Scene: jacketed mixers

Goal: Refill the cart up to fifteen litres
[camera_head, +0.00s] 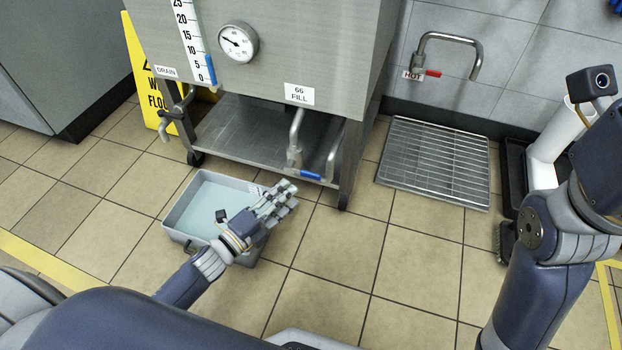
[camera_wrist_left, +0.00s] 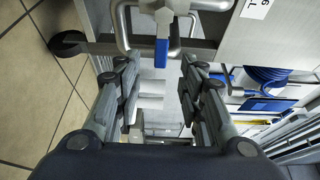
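The steel cart (camera_head: 280,40) stands ahead with a scale strip (camera_head: 190,40) and a blue gauge column (camera_head: 211,70), whose top reads between 5 and 10. Its label "66 FILL" (camera_head: 299,93) is above a pipe and the fill valve's blue lever (camera_head: 311,175). The lever also shows in the left wrist view (camera_wrist_left: 162,52). A drain valve (camera_head: 178,105) is on the cart's left. My left gripper (camera_head: 283,192) is just in front of and below the fill lever. Its fingers are apart (camera_wrist_left: 160,70) with nothing between them.
A grey tub (camera_head: 180,222) of bluish liquid lies on the floor under my left gripper. A wall tap labelled HOT (camera_head: 450,40) with a red lever is above a floor grate (camera_head: 435,165). A yellow wet-floor sign (camera_head: 140,75) stands left. The middle floor is clear.

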